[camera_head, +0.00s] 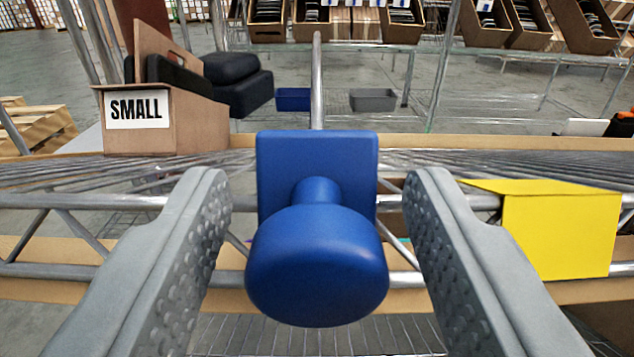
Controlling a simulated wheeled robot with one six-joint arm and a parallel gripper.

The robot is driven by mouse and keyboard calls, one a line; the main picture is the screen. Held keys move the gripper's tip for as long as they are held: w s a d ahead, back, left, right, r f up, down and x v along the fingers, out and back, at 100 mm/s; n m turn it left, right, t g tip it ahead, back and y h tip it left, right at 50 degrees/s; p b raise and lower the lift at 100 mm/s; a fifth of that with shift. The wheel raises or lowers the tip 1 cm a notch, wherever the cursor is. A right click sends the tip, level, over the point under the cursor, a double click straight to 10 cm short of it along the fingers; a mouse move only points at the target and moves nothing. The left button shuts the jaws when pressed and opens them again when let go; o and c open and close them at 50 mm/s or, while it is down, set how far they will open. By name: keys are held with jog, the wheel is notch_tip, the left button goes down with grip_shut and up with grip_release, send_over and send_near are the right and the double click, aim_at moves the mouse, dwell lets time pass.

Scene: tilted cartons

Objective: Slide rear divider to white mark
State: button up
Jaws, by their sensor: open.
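A blue round knob (317,265) on a short stem stands out from a square blue plate (274,160) in the middle of the view. An upright metal rod (317,80) rises behind the plate; whether it is the divider is hard to tell. My gripper (319,185) is open, with one grey finger on each side of the knob. Visible gaps separate both fingers from the knob. A yellow block (560,230) sits over the metal rail (85,201) to the right of the right finger. I cannot make out a white mark on the rail.
A carton labelled SMALL (190,125) holding black items stands at the left beyond the rail. A blue bin (293,99) and a grey bin (373,100) lie farther back. Several tilted cartons line a rack at the top. The wire shelf beneath the knob looks bare.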

grip_shut()
jog(key=d, duration=4)
jog(key=shift+r, duration=0.1)
jog(key=shift+c, duration=0.4)
grip_release()
jog(key=shift+o, duration=0.4)
jog(key=shift+d, duration=0.15)
jog(key=shift+s, duration=0.1)
